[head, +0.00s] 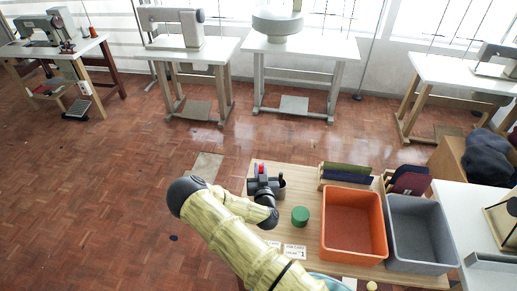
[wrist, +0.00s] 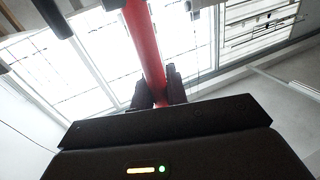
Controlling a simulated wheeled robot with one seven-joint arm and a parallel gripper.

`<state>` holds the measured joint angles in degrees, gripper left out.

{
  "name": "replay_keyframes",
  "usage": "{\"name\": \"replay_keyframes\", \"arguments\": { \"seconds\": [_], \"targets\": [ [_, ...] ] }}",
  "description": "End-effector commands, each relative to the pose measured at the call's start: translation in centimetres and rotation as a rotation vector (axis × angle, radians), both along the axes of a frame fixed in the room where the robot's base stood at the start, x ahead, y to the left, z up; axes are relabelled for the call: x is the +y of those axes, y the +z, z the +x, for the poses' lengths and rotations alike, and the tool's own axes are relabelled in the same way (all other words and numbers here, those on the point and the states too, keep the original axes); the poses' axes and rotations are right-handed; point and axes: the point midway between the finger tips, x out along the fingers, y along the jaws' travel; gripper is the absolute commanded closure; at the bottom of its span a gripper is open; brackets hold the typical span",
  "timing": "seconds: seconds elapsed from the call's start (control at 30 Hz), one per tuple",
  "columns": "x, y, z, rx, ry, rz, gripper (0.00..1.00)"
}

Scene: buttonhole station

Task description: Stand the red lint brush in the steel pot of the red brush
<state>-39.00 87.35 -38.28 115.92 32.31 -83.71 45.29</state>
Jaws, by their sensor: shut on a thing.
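The red lint brush shows in the wrist view as a long red shaft (wrist: 144,42) rising from between the dark fingers. My gripper (wrist: 160,90) is shut on it. In the head view my gripper (head: 263,184) is over the far left part of the wooden table, with a small red tip of the brush (head: 262,168) showing above it. A small dark grey pot (head: 282,184) shows just right of my gripper; I cannot tell if it is the steel pot of the red brush. The brush's lower end is hidden, so I cannot tell whether it is inside a pot.
A green cylinder (head: 300,216) stands right of my gripper. An orange bin (head: 353,193) and a grey bin (head: 420,205) fill the table's right part. Fabric rolls (head: 346,172) lie in a rack behind. Label cards (head: 294,251) are near the front.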

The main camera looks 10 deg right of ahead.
Motion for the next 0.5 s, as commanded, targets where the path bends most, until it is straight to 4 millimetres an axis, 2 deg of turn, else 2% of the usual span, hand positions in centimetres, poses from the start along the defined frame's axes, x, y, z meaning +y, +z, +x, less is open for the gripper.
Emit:
{"name": "replay_keyframes", "arguments": {
  "seconds": [0.03,0.1,0.2,0.3,0.5],
  "targets": [
    [-0.1,1.3,2.0,-0.009,-0.009,0.002,1.0],
    [-0.3,2.8,4.1,-0.005,-0.017,-0.009,1.0],
    [-0.6,4.6,6.1,0.0,-0.025,-0.025,1.0],
    [-0.8,5.4,6.9,0.005,-0.027,-0.035,1.0],
    [-0.8,5.5,7.0,0.006,-0.027,-0.038,1.0]
  ]
}}
